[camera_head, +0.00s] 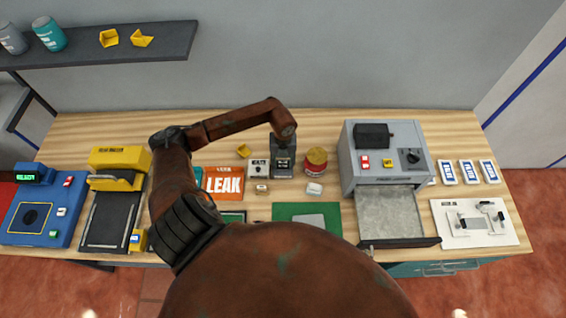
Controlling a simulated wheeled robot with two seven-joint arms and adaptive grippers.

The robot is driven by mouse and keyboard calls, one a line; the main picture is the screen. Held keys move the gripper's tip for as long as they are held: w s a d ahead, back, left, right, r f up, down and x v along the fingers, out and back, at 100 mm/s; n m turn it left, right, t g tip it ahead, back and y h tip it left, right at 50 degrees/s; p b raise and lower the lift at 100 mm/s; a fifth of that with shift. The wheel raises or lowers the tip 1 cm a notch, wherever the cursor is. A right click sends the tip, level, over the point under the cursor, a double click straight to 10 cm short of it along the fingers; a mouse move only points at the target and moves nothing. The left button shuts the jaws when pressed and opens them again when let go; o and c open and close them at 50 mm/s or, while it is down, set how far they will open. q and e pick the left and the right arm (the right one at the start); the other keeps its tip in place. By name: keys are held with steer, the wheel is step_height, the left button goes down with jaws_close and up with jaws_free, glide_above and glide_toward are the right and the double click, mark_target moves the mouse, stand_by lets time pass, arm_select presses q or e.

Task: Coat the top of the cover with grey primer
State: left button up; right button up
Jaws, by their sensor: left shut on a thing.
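My left arm comes up from the bottom, bends at the left and reaches right over the bench. My left gripper (283,158) points down at its end, near the middle of the bench. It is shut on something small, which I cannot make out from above. A flat grey piece (309,220), possibly the cover, lies on a green mat (285,211) in front of the gripper. My own body hides its near part. A grey can (12,38), possibly primer, and a teal can (49,34) stand on the shelf at upper left. My right gripper is not in view.
A grey machine (385,150) with an open drawer (392,213) stands right of centre. A red-and-yellow jar (316,160) is close right of my gripper. An orange LEAK sign (224,184), a yellow-topped machine (119,160) and a blue device (42,215) stand left. A white board (475,223) lies right.

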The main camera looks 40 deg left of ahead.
arm_select(q)
steer(key=o, duration=1.1)
steer(key=shift+c, duration=0.2)
steer(key=shift+o, duration=0.5)
steer(key=o, duration=0.5)
steer(key=shift+c, duration=0.2)
steer(key=shift+r+p, duration=2.5)
steer(key=shift+r, duration=1.3)
steer(key=shift+c, duration=0.5)
jaws_close()
